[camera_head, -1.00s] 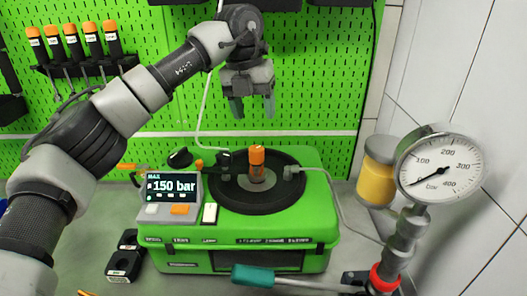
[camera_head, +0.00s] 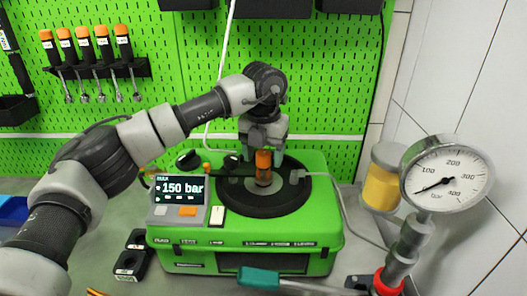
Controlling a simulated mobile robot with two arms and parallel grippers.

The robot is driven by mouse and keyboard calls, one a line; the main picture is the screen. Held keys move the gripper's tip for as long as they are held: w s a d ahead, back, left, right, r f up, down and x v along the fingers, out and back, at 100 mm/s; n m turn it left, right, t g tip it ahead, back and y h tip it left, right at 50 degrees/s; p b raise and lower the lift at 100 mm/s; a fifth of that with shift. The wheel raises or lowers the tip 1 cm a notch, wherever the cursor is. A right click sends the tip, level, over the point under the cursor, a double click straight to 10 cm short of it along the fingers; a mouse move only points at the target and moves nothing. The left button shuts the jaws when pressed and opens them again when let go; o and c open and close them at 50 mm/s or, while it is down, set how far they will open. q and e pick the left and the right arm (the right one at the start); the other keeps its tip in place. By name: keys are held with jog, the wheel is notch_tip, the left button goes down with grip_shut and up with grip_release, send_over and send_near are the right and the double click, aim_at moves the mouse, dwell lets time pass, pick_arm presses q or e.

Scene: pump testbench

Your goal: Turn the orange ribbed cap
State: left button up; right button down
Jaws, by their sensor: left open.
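The orange ribbed cap (camera_head: 263,159) stands upright on a short clear stem at the middle of the black round plate (camera_head: 288,201) on top of the green pump case (camera_head: 240,238). My left gripper (camera_head: 262,148) is open and points down, directly behind or around the cap's upper part. The cap hides part of its fingers, and I cannot tell whether they touch it. My right gripper does not show.
The display (camera_head: 180,189) reads 150 bar at the case's left. A pressure gauge (camera_head: 446,174) on a metal fitting and a yellow jar (camera_head: 381,183) stand at the right. A teal-handled tool (camera_head: 259,278) lies in front. A thin hose runs from the plate rightward.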

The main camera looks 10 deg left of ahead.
pick_arm(q)
jog(key=shift+c, duration=0.2)
jog(key=c, duration=0.9)
jog(key=shift+m, duration=0.3)
jog(key=shift+m+b, duration=0.3)
jog(key=shift+m, duration=0.3)
jog(key=m, duration=0.3)
jog(key=shift+b, duration=0.3)
jog(key=m, duration=0.4)
jog(key=shift+m, duration=1.4)
